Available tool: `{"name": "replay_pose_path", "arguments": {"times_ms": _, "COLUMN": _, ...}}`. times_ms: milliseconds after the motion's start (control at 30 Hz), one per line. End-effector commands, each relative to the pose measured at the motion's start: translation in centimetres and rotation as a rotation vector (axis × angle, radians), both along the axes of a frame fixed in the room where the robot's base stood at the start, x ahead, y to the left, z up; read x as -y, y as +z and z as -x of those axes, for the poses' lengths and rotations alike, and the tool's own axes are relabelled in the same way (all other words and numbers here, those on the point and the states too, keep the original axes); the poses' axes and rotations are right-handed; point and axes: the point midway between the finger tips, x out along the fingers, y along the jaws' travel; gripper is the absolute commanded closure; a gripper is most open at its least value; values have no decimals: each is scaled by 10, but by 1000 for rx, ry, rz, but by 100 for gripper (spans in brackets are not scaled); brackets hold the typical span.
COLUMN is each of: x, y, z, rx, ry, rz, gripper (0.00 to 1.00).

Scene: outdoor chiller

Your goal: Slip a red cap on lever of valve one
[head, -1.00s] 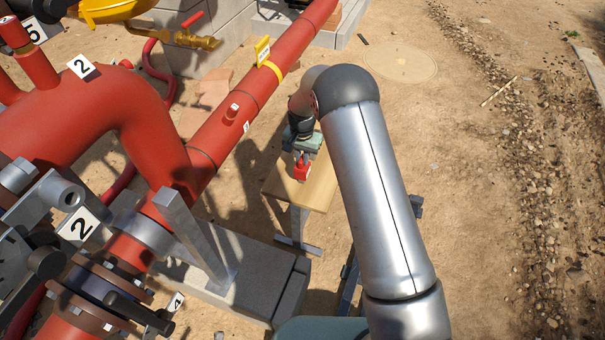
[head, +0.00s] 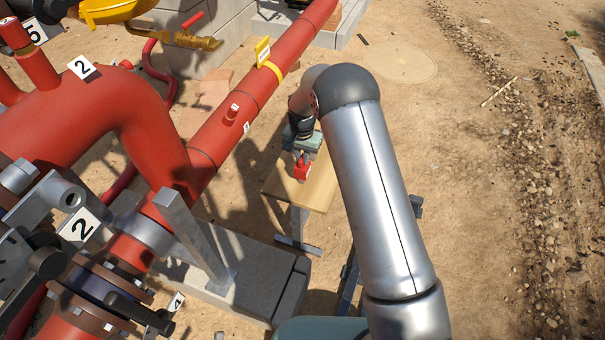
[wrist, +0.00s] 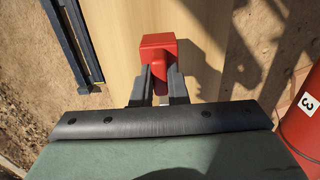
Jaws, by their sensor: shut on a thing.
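A red cap (head: 301,172) is above or on a wooden bench top; it also shows in the wrist view (wrist: 158,42). My gripper (head: 301,157) reaches down over the bench, and in the wrist view its two fingers (wrist: 161,84) are shut on the red cap. I cannot tell whether the cap still touches the wood. I cannot pick out the lever of valve one in these frames.
The wooden bench (head: 318,187) stands on sandy ground. A red pipe (head: 225,118) runs diagonally left of it, and a concrete block (head: 250,275) lies in front. A yellow valve (head: 110,10) is at upper left. The ground at right is open.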

Motion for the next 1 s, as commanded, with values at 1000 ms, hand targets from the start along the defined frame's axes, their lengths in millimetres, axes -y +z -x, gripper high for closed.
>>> {"name": "replay_pose_path", "arguments": {"times_ms": 1000, "x": 0, "y": 11, "z": 0, "rx": 0, "ry": 0, "rz": 0, "gripper": 100}}
